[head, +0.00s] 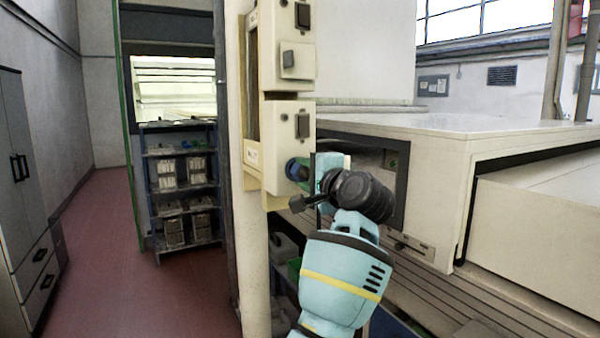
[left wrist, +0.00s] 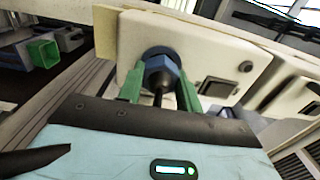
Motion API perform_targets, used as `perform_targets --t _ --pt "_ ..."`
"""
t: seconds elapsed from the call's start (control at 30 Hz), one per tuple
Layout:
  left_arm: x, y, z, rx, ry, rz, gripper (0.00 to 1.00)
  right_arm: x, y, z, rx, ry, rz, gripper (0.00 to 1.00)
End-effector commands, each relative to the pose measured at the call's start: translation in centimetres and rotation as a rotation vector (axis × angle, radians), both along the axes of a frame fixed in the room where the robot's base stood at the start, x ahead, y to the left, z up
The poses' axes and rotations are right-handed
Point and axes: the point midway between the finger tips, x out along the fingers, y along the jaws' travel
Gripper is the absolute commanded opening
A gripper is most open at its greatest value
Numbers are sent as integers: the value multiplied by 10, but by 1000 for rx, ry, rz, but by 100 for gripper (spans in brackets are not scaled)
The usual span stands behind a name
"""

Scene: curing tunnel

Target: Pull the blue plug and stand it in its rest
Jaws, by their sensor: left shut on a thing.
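The blue plug (head: 296,168) is at the lower face of a cream switch box (head: 288,128) on the post. It also shows in the left wrist view (left wrist: 162,73), against the box, with a dark ring behind it and a black cable toward me. My left gripper (head: 313,172) is at the plug, and its green fingers (left wrist: 160,84) are shut on it, one on each side. The plug appears seated against the box; whether it is fully in cannot be told. I cannot make out the plug's rest. My right gripper is not in view.
A cream machine housing (head: 440,165) with a dark opening stands close right of my left arm. Another switch box (head: 290,45) is above. A shelf rack (head: 180,190) stands behind at left. A green bin (head: 294,268) sits low behind the post. The red floor at left is clear.

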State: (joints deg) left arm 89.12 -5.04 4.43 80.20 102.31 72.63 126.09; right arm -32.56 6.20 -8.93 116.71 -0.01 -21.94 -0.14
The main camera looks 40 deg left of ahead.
Motion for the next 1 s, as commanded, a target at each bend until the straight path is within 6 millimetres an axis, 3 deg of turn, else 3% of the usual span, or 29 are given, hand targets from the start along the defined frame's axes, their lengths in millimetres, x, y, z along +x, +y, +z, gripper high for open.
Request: perform_targets --t 1.0 --pt "-13 -33 0 0 0 -1 0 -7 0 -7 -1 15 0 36"
